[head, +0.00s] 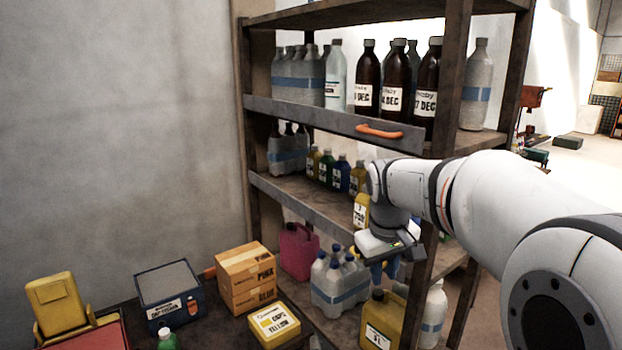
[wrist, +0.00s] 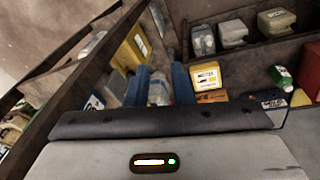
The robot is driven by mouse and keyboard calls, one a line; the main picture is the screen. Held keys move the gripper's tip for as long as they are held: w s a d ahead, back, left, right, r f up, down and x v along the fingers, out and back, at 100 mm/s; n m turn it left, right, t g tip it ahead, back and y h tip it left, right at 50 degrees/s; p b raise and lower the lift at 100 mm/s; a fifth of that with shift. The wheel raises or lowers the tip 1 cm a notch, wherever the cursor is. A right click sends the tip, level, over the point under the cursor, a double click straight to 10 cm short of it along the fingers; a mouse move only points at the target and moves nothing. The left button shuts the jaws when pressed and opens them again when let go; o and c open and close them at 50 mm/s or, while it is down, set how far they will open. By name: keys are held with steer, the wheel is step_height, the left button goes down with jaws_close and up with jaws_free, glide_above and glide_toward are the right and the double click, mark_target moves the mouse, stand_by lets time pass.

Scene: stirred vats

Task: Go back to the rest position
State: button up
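My gripper (head: 384,270) hangs fingers down at the front of the shelf rack, at the right of the head view. In the wrist view its two blue fingers (wrist: 161,88) stand apart with a gap between them. Nothing is held in the gap; pale bottles (wrist: 158,92) show through it, farther off. In the head view the fingers are above and between a pack of clear bottles with a blue band (head: 340,285) and a yellow canister (head: 382,318). My arm reaches in from the right and hides part of the rack.
The rack (head: 262,190) holds brown bottles (head: 368,82), grey bottle packs and small coloured bottles (head: 343,175). An orange handle (head: 379,131) sticks out from the shelf edge. Below stand a pink canister (head: 298,252), cardboard boxes (head: 246,278) and a blue case (head: 168,290).

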steer(key=s+f+m, duration=0.2)
steer(key=s+f, duration=0.1)
steer(key=s, duration=0.7)
steer(key=s+f+m+t+b, duration=0.1)
steer(key=s+f, duration=0.3)
steer(key=s, duration=0.6)
steer(key=shift+s+d+f+m+y, duration=0.15)
steer(key=shift+s+f+m+y, duration=0.1)
steer(key=shift+m+y, duration=0.2)
steer(key=shift+w, duration=0.1)
